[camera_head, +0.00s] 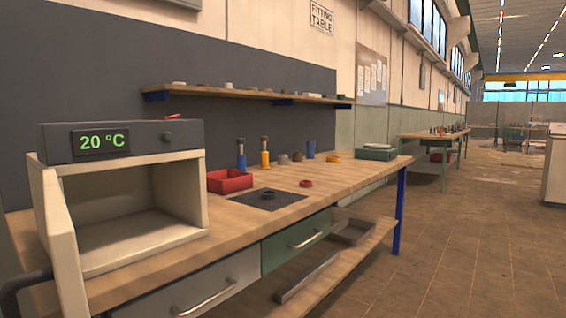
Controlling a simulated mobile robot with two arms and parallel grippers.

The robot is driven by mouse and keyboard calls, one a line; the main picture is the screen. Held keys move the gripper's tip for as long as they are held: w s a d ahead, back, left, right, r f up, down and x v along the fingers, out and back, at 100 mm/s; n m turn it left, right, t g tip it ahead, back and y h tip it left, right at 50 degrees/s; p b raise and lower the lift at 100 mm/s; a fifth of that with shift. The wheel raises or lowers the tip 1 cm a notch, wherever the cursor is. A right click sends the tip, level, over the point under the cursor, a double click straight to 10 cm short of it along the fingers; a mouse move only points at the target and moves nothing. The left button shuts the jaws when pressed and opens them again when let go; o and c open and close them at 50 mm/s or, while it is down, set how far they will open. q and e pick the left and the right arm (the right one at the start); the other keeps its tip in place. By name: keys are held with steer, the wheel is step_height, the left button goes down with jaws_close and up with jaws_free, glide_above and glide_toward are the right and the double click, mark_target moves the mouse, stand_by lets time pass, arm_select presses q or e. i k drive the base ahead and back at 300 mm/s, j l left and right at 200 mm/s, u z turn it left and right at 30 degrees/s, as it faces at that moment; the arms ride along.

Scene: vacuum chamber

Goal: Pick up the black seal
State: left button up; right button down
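A small black ring (268,193), which looks like the black seal, lies on a dark square mat (278,202) on the wooden workbench (345,178). It is small and dark against the mat, so its exact shape is hard to make out. Neither of my grippers shows in the head view.
A chamber (180,190) with an open door and a "20 °C" display stands at the left. A red bin (230,181), a red ring (306,183) and several small parts are near the mat. A shelf (240,93) runs above. Floor (450,240) at the right is clear.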

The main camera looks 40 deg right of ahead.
mark_target(266, 196)
steer(key=k+l, duration=0.35)
steer(key=l, duration=0.15)
steer(key=i+l, duration=0.2)
steer(key=i+l+u, duration=0.15)
steer(key=l, duration=0.3)
steer(key=i+l, duration=0.25)
steer(key=i+l+u, duration=0.15)
steer(key=l, duration=0.25)
steer(key=i+l, duration=0.25)
steer(key=l+u, duration=0.05)
steer(key=l, duration=0.05)
